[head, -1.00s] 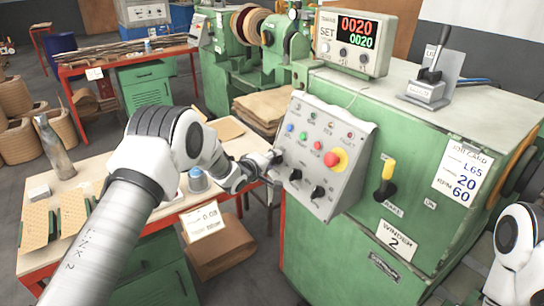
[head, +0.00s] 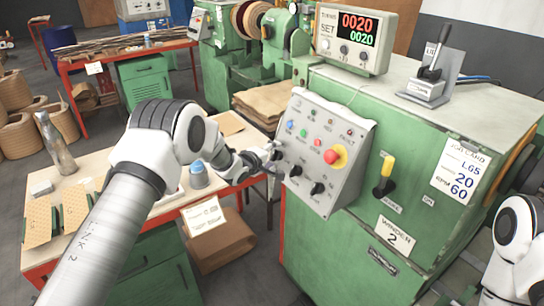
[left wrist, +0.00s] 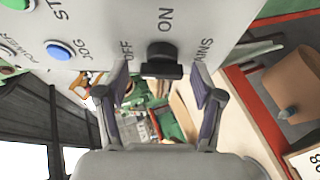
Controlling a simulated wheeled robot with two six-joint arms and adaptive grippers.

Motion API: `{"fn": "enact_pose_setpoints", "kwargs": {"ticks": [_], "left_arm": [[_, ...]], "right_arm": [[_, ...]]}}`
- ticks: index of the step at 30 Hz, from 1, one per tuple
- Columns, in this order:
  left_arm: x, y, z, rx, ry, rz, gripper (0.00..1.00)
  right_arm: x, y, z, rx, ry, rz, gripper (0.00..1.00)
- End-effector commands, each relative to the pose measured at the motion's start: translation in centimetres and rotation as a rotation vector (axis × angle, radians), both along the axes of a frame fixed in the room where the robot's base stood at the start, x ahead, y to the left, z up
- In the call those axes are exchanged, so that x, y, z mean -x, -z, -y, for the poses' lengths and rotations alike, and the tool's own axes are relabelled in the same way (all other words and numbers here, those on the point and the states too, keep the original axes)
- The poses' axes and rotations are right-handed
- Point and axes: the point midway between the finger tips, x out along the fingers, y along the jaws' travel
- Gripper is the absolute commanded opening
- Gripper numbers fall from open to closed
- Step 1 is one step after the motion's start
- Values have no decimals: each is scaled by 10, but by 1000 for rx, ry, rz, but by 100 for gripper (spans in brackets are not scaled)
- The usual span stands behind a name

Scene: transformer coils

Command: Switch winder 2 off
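Winder 2 is the green machine (head: 345,235) with a "WINDER 2" sign (head: 393,236) on its front. Its tilted grey control panel (head: 350,185) has coloured buttons, a red stop button on yellow (head: 335,156) and black knobs. In the left wrist view, a black rotary knob (left wrist: 162,62) sits by the words "MAINS", "ON" and "OFF"; its exact setting is hard to tell. My left gripper (left wrist: 159,88) is open, with one finger on each side of this knob and visible gaps. In the head view, the left gripper (head: 268,157) is at the panel's left edge. My right gripper is out of view.
A yellow-handled lever (head: 385,177) is right of the panel. A display box (head: 352,38) and a lever unit (head: 428,80) stand on top. A bench (head: 150,172) with a bottle (head: 56,145) and a blue-topped container (head: 198,175) is at left.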

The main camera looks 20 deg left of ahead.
Motion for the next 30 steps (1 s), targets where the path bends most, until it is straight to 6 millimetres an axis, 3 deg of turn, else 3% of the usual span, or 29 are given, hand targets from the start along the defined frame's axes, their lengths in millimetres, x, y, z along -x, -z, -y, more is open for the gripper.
{"fn": "enact_pose_setpoints", "kwargs": {"ticks": [11, 22, 30], "left_arm": [[10, -2, -2, 0, 0, -3, 69], [89, -33, -23, 2, 0, -4, 69], [110, -41, -28, 0, 1, -1, 69]], "right_arm": [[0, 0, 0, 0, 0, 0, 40], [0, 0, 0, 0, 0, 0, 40], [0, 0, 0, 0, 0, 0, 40]]}}
